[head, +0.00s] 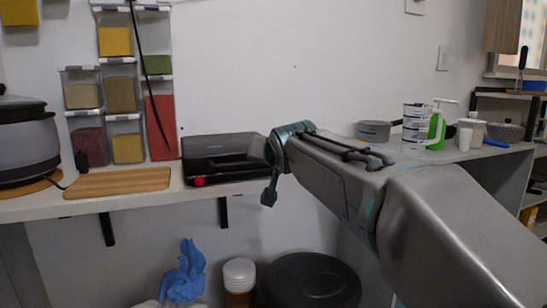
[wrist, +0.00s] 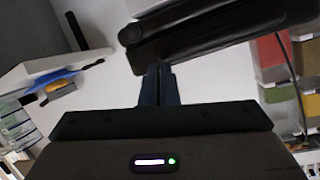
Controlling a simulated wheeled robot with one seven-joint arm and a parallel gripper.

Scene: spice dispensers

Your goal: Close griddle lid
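The black griddle (head: 222,170) sits on the white shelf, with a red knob (head: 199,181) at its front left. Its dark lid (head: 215,143) looks raised at the back, but black on black makes its exact angle hard to tell. In the wrist view a long black part of the griddle (wrist: 220,35) crosses the top, just beyond my fingertips. My gripper (wrist: 158,68) has its two fingers close together with nothing visible between them. Whether the fingertips touch the griddle cannot be told. In the head view my arm reaches in from the right and hides the griddle's right end.
A wooden board (head: 117,182) and a grey cooker (head: 27,150) stand left of the griddle. Spice dispensers (head: 122,90) hang on the wall above, with a black cable in front.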

